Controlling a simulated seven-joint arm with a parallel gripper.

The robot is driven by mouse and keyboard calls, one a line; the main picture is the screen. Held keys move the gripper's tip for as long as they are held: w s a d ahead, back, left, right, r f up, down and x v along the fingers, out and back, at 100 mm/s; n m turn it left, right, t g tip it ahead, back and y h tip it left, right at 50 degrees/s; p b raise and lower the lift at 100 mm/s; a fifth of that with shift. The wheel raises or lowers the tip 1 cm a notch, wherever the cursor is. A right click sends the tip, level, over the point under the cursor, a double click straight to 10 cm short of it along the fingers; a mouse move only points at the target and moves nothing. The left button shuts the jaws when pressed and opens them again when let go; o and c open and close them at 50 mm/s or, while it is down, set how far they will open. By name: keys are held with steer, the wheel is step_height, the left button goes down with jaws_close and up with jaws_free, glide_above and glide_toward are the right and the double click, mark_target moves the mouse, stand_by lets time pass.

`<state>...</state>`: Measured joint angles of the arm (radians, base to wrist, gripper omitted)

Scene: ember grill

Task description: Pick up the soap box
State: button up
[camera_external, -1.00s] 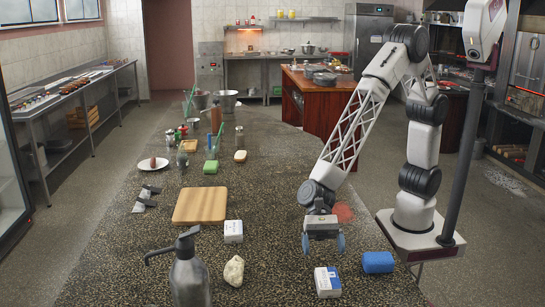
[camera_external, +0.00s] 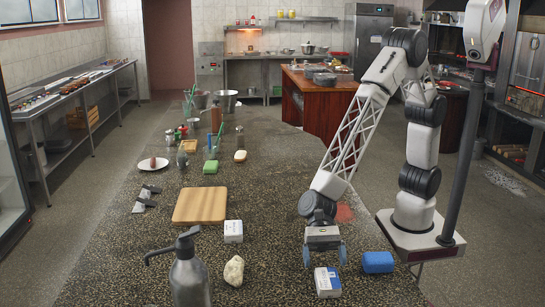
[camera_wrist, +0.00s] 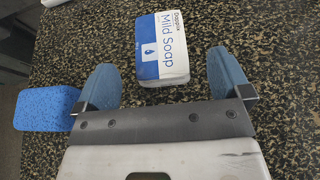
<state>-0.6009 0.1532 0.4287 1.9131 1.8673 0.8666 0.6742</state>
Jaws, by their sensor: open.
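The soap box (camera_external: 327,282) is white and blue and lies on the speckled counter near the front edge of the external view. In the wrist view the soap box (camera_wrist: 162,47) shows the words "Mild Soap" and lies ahead of my fingers, in line with the gap between them. My gripper (camera_external: 324,255) is open and empty, above the counter and just behind the box in the external view. In the wrist view my gripper (camera_wrist: 165,85) has its two blue fingers wide apart, with the box's near end close to the gap.
A blue sponge (camera_external: 377,262) lies right of the box; it also shows in the wrist view (camera_wrist: 46,108). A second white box (camera_external: 233,231), a pale lump (camera_external: 234,270), a wooden board (camera_external: 201,205) and a metal pump bottle (camera_external: 188,275) stand to the left. Counter between is clear.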

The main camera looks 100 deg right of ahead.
mark_target(327, 276)
steer(key=shift+a, duration=0.1)
steer(key=shift+f+x, duration=0.2)
steer(key=shift+x, duration=2.3)
steer(key=c, duration=1)
steer(key=shift+c, duration=0.2)
steer(key=shift+r, duration=0.1)
steer(key=shift+r, duration=4.95)
